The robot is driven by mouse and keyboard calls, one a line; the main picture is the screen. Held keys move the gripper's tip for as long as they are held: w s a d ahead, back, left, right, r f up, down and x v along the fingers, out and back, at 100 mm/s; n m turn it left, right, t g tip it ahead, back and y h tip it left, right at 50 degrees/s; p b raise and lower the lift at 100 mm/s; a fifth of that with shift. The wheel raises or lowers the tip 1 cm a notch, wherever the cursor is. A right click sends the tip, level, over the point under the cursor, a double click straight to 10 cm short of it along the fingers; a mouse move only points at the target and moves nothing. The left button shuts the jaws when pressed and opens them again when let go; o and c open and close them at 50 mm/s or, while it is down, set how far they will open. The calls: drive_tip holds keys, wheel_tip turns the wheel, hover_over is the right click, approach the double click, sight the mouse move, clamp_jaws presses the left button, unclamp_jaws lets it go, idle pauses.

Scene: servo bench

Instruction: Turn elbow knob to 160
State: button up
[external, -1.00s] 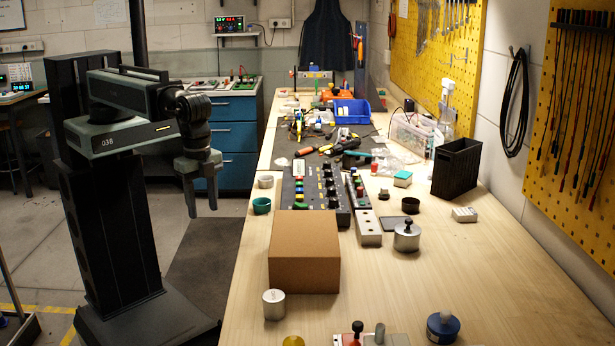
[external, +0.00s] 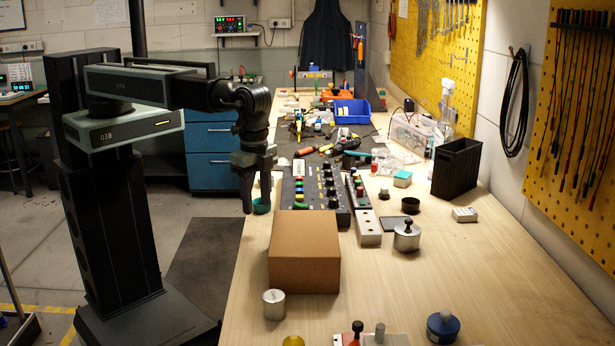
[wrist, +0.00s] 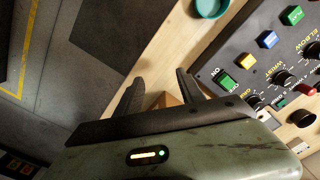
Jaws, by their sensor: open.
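The dark control panel (external: 305,200) lies on the bench with coloured buttons and a row of black knobs. In the wrist view, the elbow knob (wrist: 313,51) is at the right edge beside the yellow "ELBOW" lettering, partly cut off; its setting is unreadable. The wrist knob (wrist: 283,78) and the grip knob (wrist: 253,102) sit nearer my gripper. My gripper (external: 256,200) hangs pointing down by the bench's left edge, left of the panel. Its two fingers (wrist: 160,88) are apart with nothing held, and sit left of the panel in the wrist view.
A cardboard box (external: 303,260) stands in front of the panel. A teal cup (wrist: 209,6) is close to my gripper, left of the panel. A red-and-black button strip (external: 356,190) and a metal block (external: 367,228) adjoin the panel's right side.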

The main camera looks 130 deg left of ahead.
drive_tip(key=w+a+r+n+p, duration=0.1)
drive_tip(key=a, duration=0.5)
drive_tip(key=w+a+r+p, duration=0.1)
drive_tip(key=a+r, duration=0.1)
drive_tip(key=a, duration=0.4)
drive_tip(key=w+a+r+n+p, duration=0.1)
drive_tip(key=a, duration=0.5)
drive_tip(key=shift+w+r+n, duration=0.2)
drive_tip(key=shift+w+n, duration=0.1)
drive_tip(key=r+n+p, duration=0.1)
drive_tip(key=r+n, duration=0.1)
hover_over(329, 179)
drive_tip(key=shift+a+f, duration=0.15)
drive_tip(key=shift+f, duration=0.1)
wheel_tip(329, 179, down, 8)
drive_tip(key=b, duration=0.7)
drive_tip(key=shift+f+b, duration=0.15)
drive_tip(key=shift+b, duration=0.25)
clamp_jaws()
